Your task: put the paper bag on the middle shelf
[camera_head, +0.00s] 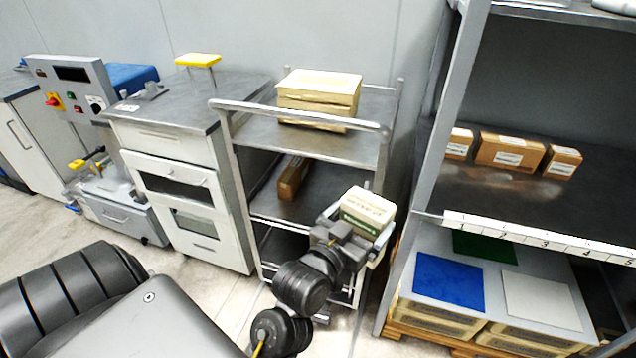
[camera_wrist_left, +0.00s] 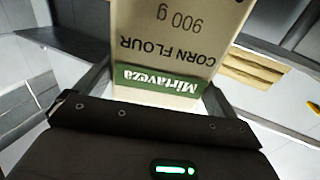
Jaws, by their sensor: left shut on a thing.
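The paper bag (camera_head: 366,207) is a cream corn flour bag with a green label band, and it also fills the upper middle of the left wrist view (camera_wrist_left: 178,45). My left gripper (camera_head: 352,232) is shut on the bag, with a finger on each side of it. The bag is held at the right front of a grey metal trolley. The trolley's middle shelf (camera_head: 330,200) shows behind and left of the bag, with a brown box (camera_head: 292,179) at its left. The bag hides part of that shelf. My right gripper is not in view.
A cream box (camera_head: 318,94) sits on the trolley's top shelf, behind the handle rail (camera_head: 300,115). A tall rack (camera_head: 452,110) with several brown boxes (camera_head: 509,152) stands close on the right. A grey cabinet (camera_head: 180,150) stands on the left.

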